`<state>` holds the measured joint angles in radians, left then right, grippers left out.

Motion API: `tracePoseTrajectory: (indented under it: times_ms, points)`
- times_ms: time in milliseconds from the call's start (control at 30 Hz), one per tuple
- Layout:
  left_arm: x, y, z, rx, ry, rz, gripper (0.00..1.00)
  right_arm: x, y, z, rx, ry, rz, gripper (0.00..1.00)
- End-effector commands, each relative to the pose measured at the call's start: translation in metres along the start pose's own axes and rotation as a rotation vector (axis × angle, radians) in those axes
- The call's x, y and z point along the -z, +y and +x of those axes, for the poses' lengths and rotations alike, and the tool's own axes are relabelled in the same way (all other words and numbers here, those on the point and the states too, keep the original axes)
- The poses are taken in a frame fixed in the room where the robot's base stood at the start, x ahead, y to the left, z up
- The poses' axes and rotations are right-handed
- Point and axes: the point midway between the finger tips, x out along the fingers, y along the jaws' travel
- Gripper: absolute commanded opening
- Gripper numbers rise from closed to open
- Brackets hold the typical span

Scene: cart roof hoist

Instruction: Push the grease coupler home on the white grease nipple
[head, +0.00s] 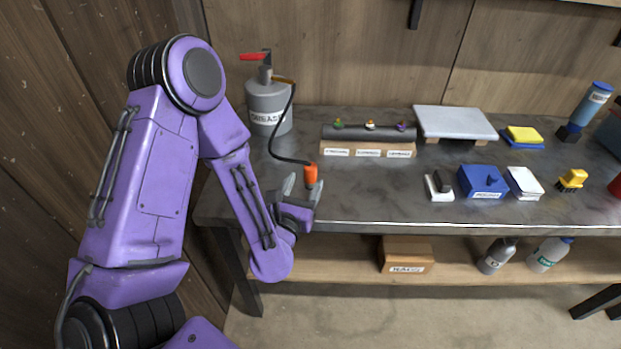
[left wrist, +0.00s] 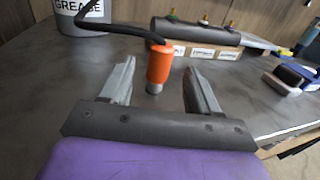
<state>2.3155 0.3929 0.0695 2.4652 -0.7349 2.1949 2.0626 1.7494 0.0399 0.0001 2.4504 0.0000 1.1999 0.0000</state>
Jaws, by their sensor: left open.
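The orange grease coupler (head: 310,173) stands upright near the front left of the bench, its black hose running back to the grey grease can (head: 268,105). In the left wrist view the coupler (left wrist: 159,63) shows between my two finger tips, with a gap on each side. My left gripper (head: 303,188) is open and empty. The white grease nipple (head: 370,125) is the middle one of three on a dark shaft (head: 353,133); it also shows in the left wrist view (left wrist: 204,20). A green and a purple nipple flank it. My right gripper is not in view.
A labelled wooden block (head: 366,150) lies in front of the shaft. A grey slab (head: 455,122), a blue box (head: 482,181) and a yellow brush (head: 572,179) are to the right. Bare bench lies between the coupler and the shaft block.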

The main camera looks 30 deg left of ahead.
Motion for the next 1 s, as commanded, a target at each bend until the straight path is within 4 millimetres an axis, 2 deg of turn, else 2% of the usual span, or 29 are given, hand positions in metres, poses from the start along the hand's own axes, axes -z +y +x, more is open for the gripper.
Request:
tracePoseTrajectory:
  times_ms: [200,300,567,733,1000]
  points:
    - [-0.006,0.001,0.035,0.000,0.000,0.003,0.61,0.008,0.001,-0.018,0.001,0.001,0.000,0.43]
    - [-0.004,0.001,0.049,-0.001,0.000,0.003,0.61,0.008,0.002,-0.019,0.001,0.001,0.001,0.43]
    - [-0.001,0.001,0.054,0.000,0.001,0.002,0.61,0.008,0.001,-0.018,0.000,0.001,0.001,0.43]
    - [-0.001,0.001,0.054,0.000,0.001,0.002,0.06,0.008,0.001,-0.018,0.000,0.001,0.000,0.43]
    - [-0.002,0.001,0.054,0.000,0.001,0.002,0.06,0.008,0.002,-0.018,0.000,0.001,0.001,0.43]
